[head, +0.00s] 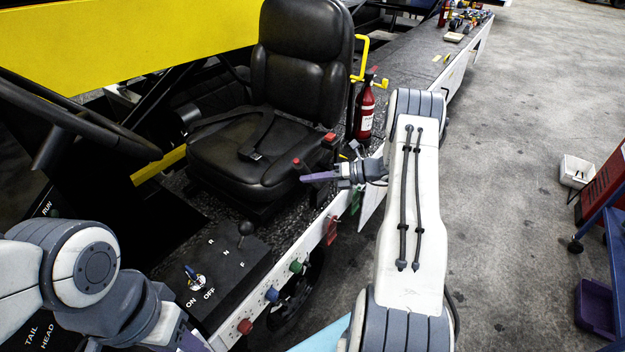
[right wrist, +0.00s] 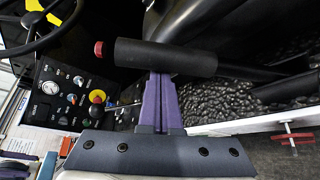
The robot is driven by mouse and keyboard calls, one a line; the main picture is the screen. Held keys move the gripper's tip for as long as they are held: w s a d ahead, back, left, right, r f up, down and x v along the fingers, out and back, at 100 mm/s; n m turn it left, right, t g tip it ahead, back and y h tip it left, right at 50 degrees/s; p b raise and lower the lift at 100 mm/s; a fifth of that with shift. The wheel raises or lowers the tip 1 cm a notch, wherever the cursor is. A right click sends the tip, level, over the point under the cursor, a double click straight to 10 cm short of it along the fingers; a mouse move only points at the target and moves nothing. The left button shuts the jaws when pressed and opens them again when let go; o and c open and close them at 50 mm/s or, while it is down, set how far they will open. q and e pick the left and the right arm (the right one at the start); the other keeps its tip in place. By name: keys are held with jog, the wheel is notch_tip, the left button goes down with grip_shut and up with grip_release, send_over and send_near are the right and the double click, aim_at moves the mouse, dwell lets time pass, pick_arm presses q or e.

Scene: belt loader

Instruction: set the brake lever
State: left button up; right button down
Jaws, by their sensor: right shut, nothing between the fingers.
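The brake lever has a black grip with a red button on its end. In the head view the lever (head: 299,164) stands beside the seat's front right corner, partly hidden by my fingers. In the right wrist view its grip (right wrist: 165,57) lies across the picture, red button to the left. My right gripper (head: 306,178) has its purple fingers shut and empty. In the right wrist view the fingers (right wrist: 160,78) end at the grip, which hides their tips; I cannot tell whether they touch. My left gripper (head: 188,342) is cut off at the bottom of the head view.
The black seat (head: 247,150) stands behind the lever, with a fire extinguisher (head: 365,110) to its right. The steering wheel (head: 75,115) is at left. A black console (head: 215,262) with a gear knob lies in front. Open floor (head: 520,180) is at right.

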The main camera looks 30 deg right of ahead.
jog(key=shift+w+d+r, duration=0.15)
jog(key=s+d+b, duration=0.3)
jog(key=s+d, duration=0.1)
jog(key=s, duration=0.4)
jog(key=shift+s+d+r, duration=0.15)
jog(key=shift+s+d, duration=0.05)
jog(key=shift+d, duration=0.05)
dwell(0.6)
